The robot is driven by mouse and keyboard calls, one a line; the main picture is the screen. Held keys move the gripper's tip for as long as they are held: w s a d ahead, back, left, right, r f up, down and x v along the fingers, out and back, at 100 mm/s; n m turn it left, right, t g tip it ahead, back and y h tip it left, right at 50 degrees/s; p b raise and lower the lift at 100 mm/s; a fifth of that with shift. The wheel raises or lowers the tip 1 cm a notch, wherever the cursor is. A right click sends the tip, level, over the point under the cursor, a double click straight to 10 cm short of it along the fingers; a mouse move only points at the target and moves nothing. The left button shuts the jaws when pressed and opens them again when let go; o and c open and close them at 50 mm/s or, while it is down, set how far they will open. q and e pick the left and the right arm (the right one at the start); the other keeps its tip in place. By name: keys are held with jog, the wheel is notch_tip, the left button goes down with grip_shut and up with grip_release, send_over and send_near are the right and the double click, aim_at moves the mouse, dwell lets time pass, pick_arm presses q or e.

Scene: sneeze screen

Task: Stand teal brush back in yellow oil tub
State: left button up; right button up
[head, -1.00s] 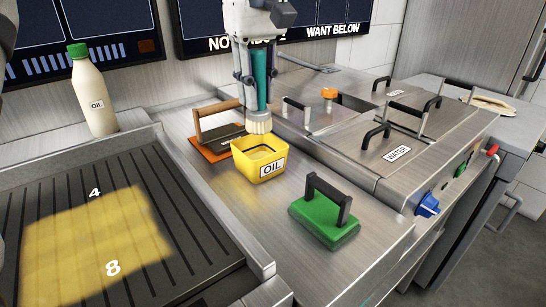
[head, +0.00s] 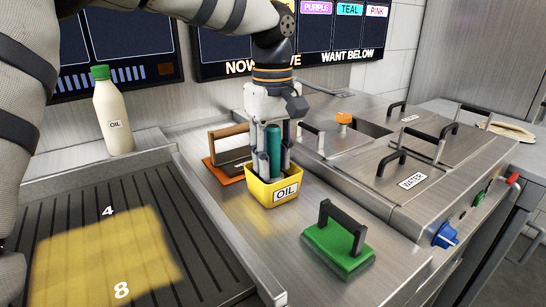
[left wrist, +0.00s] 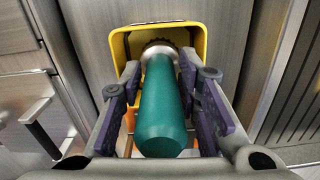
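The teal brush (head: 273,143) stands upright with its lower end inside the yellow oil tub (head: 274,193), its bristles hidden by the tub wall. In the left wrist view the teal handle (left wrist: 163,110) points toward the camera, and the tub's yellow rim (left wrist: 118,45) shows behind it. My left gripper (head: 274,172) points down over the tub, fingers on either side of the handle. In the left wrist view its purple-padded fingers (left wrist: 164,105) are spread, with narrow gaps beside the handle. My right gripper is not in view.
A green-based press (head: 339,242) stands right of the tub, and an orange-based press (head: 229,150) stands close behind it. An oil bottle (head: 113,115) stands at back left beside the griddle (head: 190,235). Lidded water wells (head: 420,160) lie to the right.

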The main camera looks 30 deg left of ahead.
aim_at(273, 126)
pick_arm(q)
notch_tip(273, 126, up, 12)
jog(key=shift+a+r, duration=0.1)
jog(key=shift+r, duration=0.05)
dwell(0.4)
dwell(0.3)
